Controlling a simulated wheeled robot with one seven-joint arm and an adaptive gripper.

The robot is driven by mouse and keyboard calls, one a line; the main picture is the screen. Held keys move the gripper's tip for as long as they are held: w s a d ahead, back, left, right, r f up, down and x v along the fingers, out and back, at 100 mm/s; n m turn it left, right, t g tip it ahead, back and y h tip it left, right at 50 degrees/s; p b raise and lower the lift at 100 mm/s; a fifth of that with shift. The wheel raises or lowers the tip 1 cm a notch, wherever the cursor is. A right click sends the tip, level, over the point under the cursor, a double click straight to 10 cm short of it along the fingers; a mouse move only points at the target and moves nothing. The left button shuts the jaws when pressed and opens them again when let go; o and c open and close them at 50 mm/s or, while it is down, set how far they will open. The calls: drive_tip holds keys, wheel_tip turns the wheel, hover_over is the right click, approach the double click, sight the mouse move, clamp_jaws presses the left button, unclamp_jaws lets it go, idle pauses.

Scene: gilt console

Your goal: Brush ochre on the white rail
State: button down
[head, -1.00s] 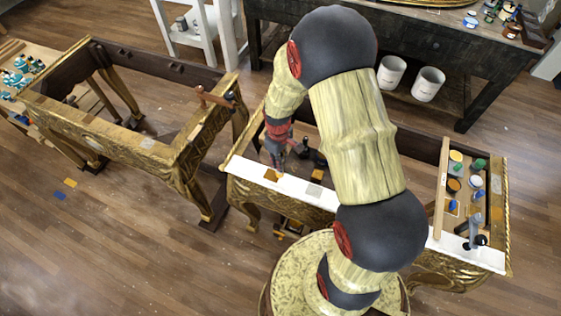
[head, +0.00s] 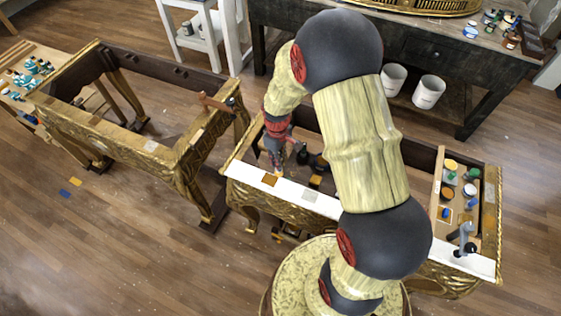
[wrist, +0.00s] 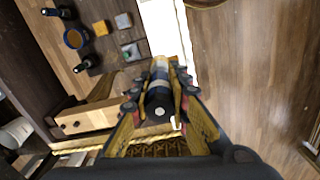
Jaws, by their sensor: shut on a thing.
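The white rail (head: 335,206) runs along the front of the right-hand gilt console, partly behind my arm. An ochre-brown square (head: 269,180) and a pale grey-green square (head: 309,195) show on it. My gripper (head: 276,162) is over the rail's left part. In the wrist view my gripper (wrist: 158,92) is shut on a thick brush-like tool (wrist: 160,78) with dark and pale bands. Its far end is close to the white rail (wrist: 165,28); I cannot tell whether it touches. A blue-rimmed cup of ochre (wrist: 75,38) stands left of the rail.
Dark bottles (wrist: 86,64) and coloured squares (wrist: 123,20) are near the cup. A tray of paint pots (head: 448,192) and a grey clamp-like tool (head: 465,236) sit at the console's right end. Another gilt frame (head: 120,135) stands left. Open floor (head: 110,250) lies in front.

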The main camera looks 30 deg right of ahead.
drive_tip(key=shift+r+p, duration=0.7)
drive_tip(key=shift+r, duration=0.55)
